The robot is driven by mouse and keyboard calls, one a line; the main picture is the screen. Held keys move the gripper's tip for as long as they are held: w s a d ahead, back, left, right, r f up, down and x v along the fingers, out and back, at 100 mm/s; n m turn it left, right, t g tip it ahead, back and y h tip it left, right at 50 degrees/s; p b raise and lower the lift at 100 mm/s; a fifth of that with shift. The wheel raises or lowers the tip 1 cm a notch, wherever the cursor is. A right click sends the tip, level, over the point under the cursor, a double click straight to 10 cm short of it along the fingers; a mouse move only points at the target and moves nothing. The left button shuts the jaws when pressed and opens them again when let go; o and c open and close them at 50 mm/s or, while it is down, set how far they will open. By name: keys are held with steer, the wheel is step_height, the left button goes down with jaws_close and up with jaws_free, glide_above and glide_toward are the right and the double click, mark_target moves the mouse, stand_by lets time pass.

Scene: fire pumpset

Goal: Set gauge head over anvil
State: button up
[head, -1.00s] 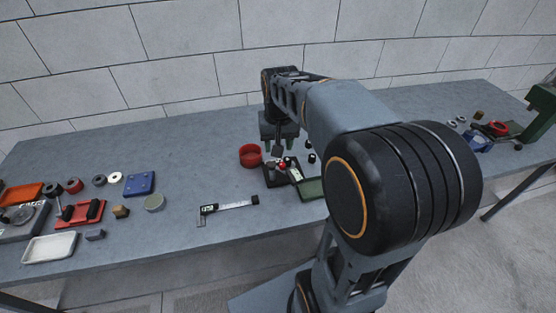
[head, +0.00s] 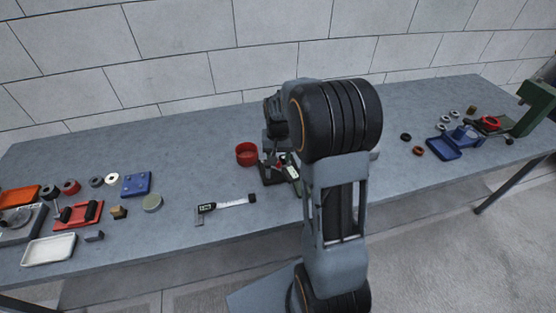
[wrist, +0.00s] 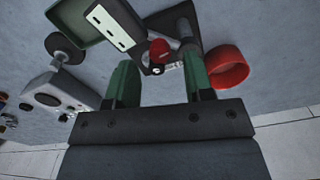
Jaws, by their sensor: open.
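A small dark gauge stand (head: 268,181) with a red knob stands mid-bench, partly hidden by my arm. In the wrist view, the red knob (wrist: 159,49) and a grey rod (wrist: 182,27) show beyond my fingertips. The anvil cannot be made out. My gripper (wrist: 158,62) is open, its two green fingers apart with nothing gripped between them. In the head view it is mostly hidden above the stand.
A red ring-shaped cup (head: 247,154) stands close left of the stand. A green tray (wrist: 72,18) lies beside the block. A caliper (head: 225,206) lies front left. Loose parts crowd the far left; a blue tray (head: 441,149) and green machine (head: 525,115) stand right.

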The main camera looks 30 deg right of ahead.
steer(key=shift+f, duration=1.2)
steer(key=shift+c, duration=0.5)
jaws_close()
